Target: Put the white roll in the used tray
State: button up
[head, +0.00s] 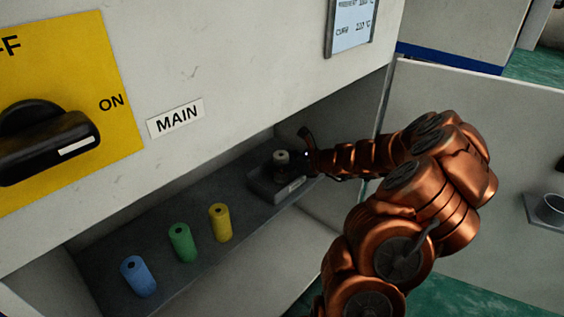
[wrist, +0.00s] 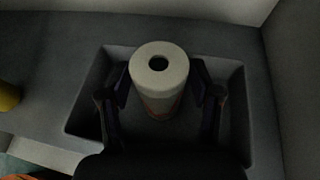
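The white roll (wrist: 160,92) stands upright inside a grey tray (wrist: 238,110), with its hollow top facing the wrist camera. In the head view the roll (head: 282,157) shows small at the far end of the shelf, in the tray (head: 262,184). My gripper (wrist: 162,88) has one finger on each side of the roll. Dark gaps seem to show between the fingers and the roll, so the fingers look spread around it. In the head view my gripper (head: 303,150) is beside the roll and partly hidden. A label on the tray front is too small to read.
Blue (head: 138,276), green (head: 182,242) and yellow (head: 220,222) rolls stand in a row on the dark shelf (head: 170,277), left of the tray. The recess walls close in behind and at the right. A yellow switch panel (head: 110,60) is on the cabinet front above.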

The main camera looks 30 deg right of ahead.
jog(key=shift+o, duration=0.3)
jog(key=shift+r, duration=0.1)
jog(key=shift+s+d+r, duration=0.15)
jog(key=shift+s+r, duration=0.05)
jog(key=shift+s, duration=0.1)
jog(key=p+v, duration=0.5)
jog(key=v, duration=0.6)
jog(key=shift+s, duration=0.1)
